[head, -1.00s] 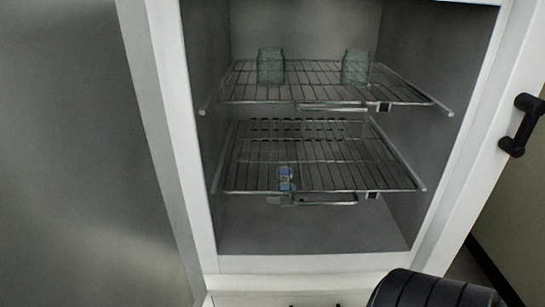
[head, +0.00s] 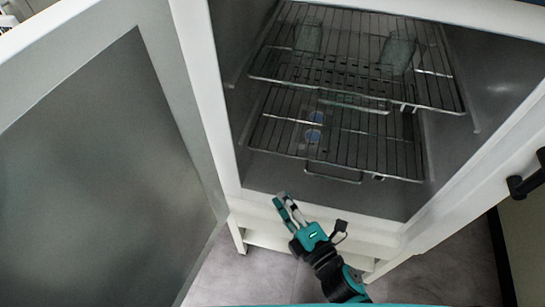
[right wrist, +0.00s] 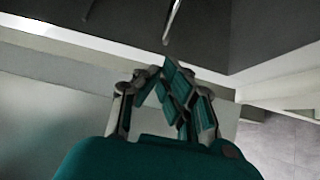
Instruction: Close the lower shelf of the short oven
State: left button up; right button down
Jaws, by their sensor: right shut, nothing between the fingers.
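The short oven (head: 231,120) stands open, with two wire shelves inside. The lower shelf (head: 400,160) is a wire rack with a small wire handle (head: 333,178) at its front edge. I cannot tell exactly how far it sticks out. My right gripper (head: 288,205) is in front of the oven's bottom sill, below the lower shelf's handle and apart from it. It is shut and empty. In the right wrist view its fingers (right wrist: 170,75) come together near the oven's dark interior, where a thin metal rod shows. My left gripper is out of view.
The upper shelf (head: 430,88) holds two greenish glass containers (head: 309,38) (head: 397,55). Small blue-marked items (head: 313,134) show at the lower shelf. The open door (head: 120,120) stands at the left. A black handle (head: 525,180) is at the right. Floor is free below the oven.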

aim_at(276, 148)
jog(key=p+x, duration=0.1)
jog(key=x, duration=0.2)
jog(key=w+d+x, duration=0.1)
jog(key=x, duration=0.3)
jog(key=d+p+x, duration=0.1)
jog(key=x, duration=0.3)
jog(key=shift+w+d+f+p, duration=0.1)
jog(key=shift+d+p, duration=0.1)
jog(key=shift+p, duration=0.1)
jog(key=w, duration=0.2)
jog(key=w+d, duration=0.1)
jog(key=w, duration=0.2)
jog(key=shift+d, duration=0.25)
jog(key=shift+s+r, duration=0.1)
jog(key=shift+r, duration=0.1)
